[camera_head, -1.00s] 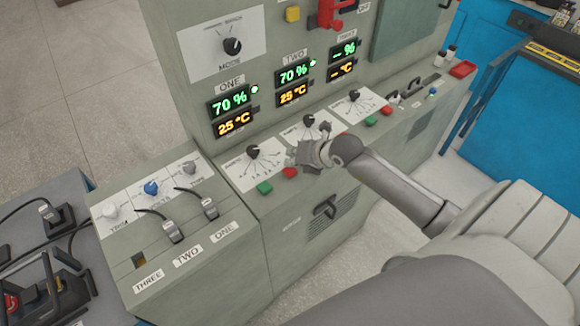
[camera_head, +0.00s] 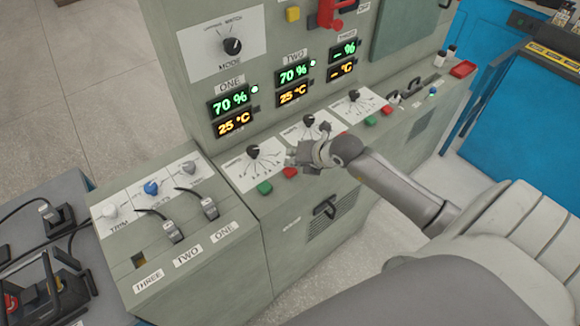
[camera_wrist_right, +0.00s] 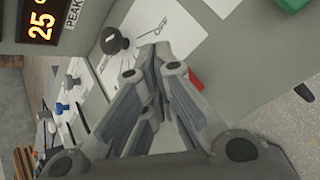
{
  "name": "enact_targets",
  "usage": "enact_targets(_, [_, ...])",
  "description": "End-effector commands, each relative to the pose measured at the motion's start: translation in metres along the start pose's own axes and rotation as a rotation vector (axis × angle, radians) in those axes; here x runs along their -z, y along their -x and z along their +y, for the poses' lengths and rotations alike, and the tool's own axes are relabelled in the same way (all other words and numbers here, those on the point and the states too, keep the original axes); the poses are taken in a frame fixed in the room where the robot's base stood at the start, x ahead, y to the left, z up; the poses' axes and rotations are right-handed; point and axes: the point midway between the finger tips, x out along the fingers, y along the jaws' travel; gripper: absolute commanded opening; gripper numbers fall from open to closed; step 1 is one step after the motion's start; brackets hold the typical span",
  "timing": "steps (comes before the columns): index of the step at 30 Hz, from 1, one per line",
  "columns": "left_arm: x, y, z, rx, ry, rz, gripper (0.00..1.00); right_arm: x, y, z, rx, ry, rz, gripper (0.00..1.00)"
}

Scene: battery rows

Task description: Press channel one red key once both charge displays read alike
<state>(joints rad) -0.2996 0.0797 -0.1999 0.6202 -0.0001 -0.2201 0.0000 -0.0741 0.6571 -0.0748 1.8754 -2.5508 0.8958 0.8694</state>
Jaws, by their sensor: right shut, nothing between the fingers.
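The channel ONE charge display (camera_head: 229,103) reads 70 % in green. The channel TWO charge display (camera_head: 293,75) also reads 70 %. Channel one's red key (camera_head: 290,172) is on the sloping ledge, right of its green key (camera_head: 264,187). My right gripper (camera_head: 293,158) is shut and empty, just above and behind the red key in the head view; contact cannot be told. In the right wrist view, my shut fingers (camera_wrist_right: 152,60) partly cover a red key (camera_wrist_right: 197,83). My left gripper is not in view.
Channel one's knob (camera_head: 253,152) and channel two's knob (camera_head: 309,120) stand up close to my right gripper. A lower console (camera_head: 190,262) with two levers is at left. The third display (camera_head: 344,50) shows dashes. Bare floor lies in front of the cabinet.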

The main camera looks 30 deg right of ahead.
Motion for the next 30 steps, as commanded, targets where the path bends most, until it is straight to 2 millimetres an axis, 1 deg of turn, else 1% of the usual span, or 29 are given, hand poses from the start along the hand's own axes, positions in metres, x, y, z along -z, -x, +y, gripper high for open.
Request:
enact_targets(6, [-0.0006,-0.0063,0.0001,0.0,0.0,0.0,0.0,0.0045,-0.0058,-0.0042,0.0,-0.002,0.0,0.0])
enact_targets(30, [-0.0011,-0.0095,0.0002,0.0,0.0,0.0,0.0,0.0067,-0.009,-0.0068,0.0,0.0,0.0,0.0])
